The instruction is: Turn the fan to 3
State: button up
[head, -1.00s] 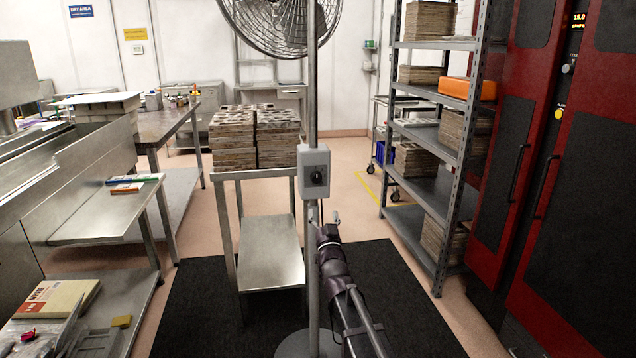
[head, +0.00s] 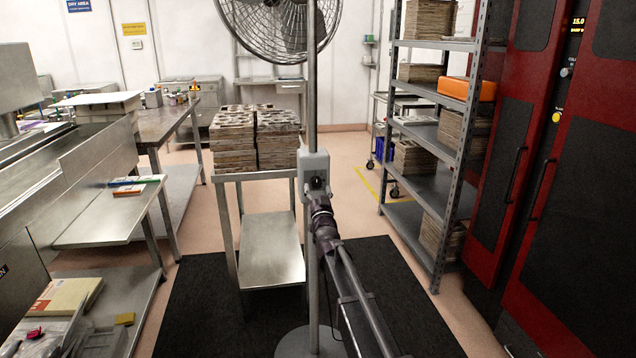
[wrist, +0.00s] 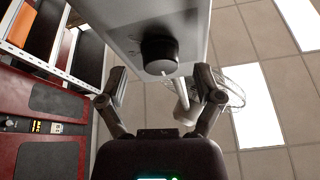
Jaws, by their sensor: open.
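The fan (head: 283,22) stands on a tall metal pole in the head view, with a grey control box (head: 313,165) fixed to the pole. A dark round knob (head: 316,183) is on the box's front. In the wrist view the knob (wrist: 160,50) is black with a pale pointer, and the box (wrist: 185,20) fills the upper middle. My gripper (head: 318,199) is just in front of the lower part of the box. In the wrist view my gripper (wrist: 160,85) is open, its fingers apart on either side below the knob, with nothing between the tips. Setting marks cannot be read.
A metal stand (head: 270,250) with stacks of moulds is behind the pole at left. A grey shelf rack (head: 425,195) and red cabinets (head: 590,200) stand at right. Steel benches (head: 110,215) line the left. Some floor around the dark mat (head: 390,270) is clear.

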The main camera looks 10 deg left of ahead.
jog(key=shift+x, duration=0.8)
